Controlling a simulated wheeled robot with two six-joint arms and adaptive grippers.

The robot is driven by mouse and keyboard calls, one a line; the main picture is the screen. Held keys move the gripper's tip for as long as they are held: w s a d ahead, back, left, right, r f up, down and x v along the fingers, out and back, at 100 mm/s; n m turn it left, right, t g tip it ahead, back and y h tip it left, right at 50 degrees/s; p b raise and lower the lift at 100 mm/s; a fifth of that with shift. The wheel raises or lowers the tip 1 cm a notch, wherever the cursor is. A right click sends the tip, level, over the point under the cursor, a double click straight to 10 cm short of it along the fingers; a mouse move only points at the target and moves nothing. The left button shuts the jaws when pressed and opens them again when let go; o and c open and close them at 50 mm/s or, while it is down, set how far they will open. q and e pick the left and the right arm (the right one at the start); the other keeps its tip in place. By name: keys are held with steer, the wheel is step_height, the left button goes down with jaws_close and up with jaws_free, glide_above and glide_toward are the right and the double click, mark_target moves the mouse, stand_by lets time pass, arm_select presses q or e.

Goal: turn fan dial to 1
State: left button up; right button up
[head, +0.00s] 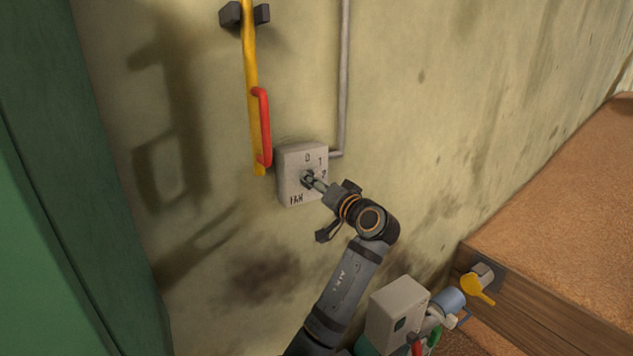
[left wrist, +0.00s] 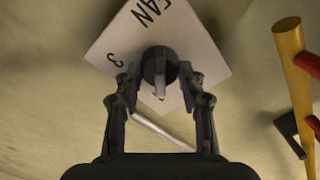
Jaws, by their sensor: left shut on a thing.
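The fan dial (left wrist: 158,66) is a dark round knob with a pale ridge on a light box (head: 290,161) on the wall. The box bears the word FAN; 0, 1 and 2 show in the head view, and a 3 in the left wrist view. My left gripper (head: 313,182) is at the box front; in the left wrist view its two fingers (left wrist: 160,88) are on either side of the knob, shut on it. The ridge points down in the left wrist view; I cannot tell which number it marks. My right gripper is not in view.
A yellow lever (head: 250,60) with a red handle (head: 265,125) hangs just left of the box. A grey conduit (head: 344,75) runs up from it. A green panel (head: 60,200) stands at the left. A wooden ledge (head: 545,310) with a yellow valve (head: 477,288) is lower right.

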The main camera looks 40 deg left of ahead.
arm_select(q)
steer(key=shift+r+m, duration=0.1)
steer(key=shift+m, duration=0.3)
steer(key=o, duration=1.2)
steer(key=shift+a, duration=0.15)
steer(key=v, duration=0.7)
steer(key=shift+d, duration=0.3)
